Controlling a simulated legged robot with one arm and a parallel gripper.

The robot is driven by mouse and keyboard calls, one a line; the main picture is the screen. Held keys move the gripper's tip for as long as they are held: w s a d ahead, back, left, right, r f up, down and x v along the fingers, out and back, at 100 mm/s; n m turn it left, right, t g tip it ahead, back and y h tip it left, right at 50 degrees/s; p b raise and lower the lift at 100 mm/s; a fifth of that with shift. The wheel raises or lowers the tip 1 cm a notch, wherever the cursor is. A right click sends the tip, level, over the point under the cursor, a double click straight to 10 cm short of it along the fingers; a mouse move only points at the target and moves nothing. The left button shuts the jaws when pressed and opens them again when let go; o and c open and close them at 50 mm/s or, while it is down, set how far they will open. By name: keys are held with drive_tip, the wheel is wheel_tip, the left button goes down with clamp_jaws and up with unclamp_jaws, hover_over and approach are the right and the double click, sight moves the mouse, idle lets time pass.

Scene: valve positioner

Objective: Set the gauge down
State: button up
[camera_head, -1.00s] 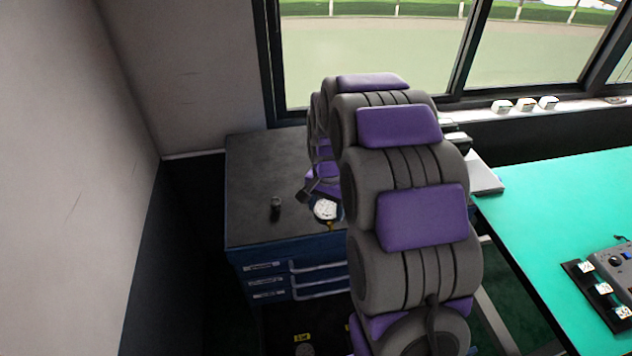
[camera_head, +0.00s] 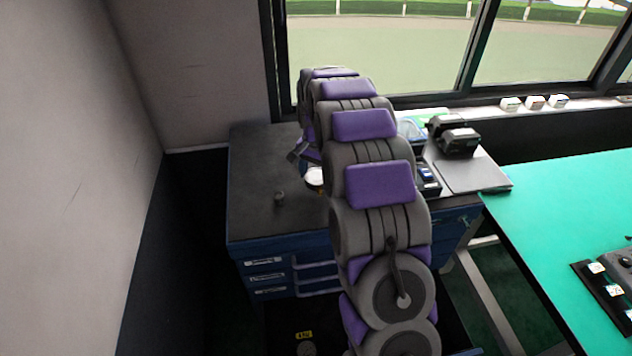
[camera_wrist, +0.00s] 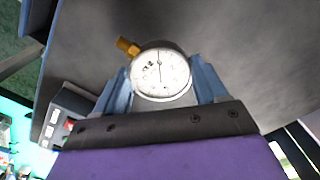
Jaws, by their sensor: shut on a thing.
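In the head view the gauge (camera_head: 315,178) shows as a small white disc over the dark top of the blue drawer cabinet (camera_head: 255,190), partly hidden by my arm. I cannot tell whether it touches the cabinet top.
A black device (camera_head: 455,138) and a grey plate (camera_head: 468,172) are at the right. A green table (camera_head: 560,200) stands further right.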

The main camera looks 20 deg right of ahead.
sight(316, 176)
drive_tip(key=shift+f+b, duration=0.45)
drive_tip(key=shift+f, duration=1.05)
drive_tip(key=shift+f, duration=0.1)
drive_tip(key=o, duration=1.2)
wheel_tip(316, 176, up, 12)
drive_tip(key=p, duration=0.3)
drive_tip(key=s+a+r+n, duration=0.3)
drive_tip(key=s+a, duration=0.1)
drive_tip(key=s, duration=0.6)
drive_tip(key=s+a+r+n, duration=0.2)
drive_tip(key=s+a+r, duration=0.15)
drive_tip(key=s, duration=0.65)
drive_tip(key=s+a+f+n, duration=0.1)
drive_tip(key=s, duration=0.7)
drive_tip(key=s+a+f+n+g, duration=0.1)
drive_tip(key=s+a+n, duration=0.1)
drive_tip(key=s, duration=0.6)
drive_tip(key=s+a+f+n, duration=0.1)
drive_tip(key=s+f+n, duration=0.1)
drive_tip(key=s, duration=0.6)
drive_tip(key=shift+a+g, duration=0.15)
drive_tip(key=shift+g, duration=0.25)
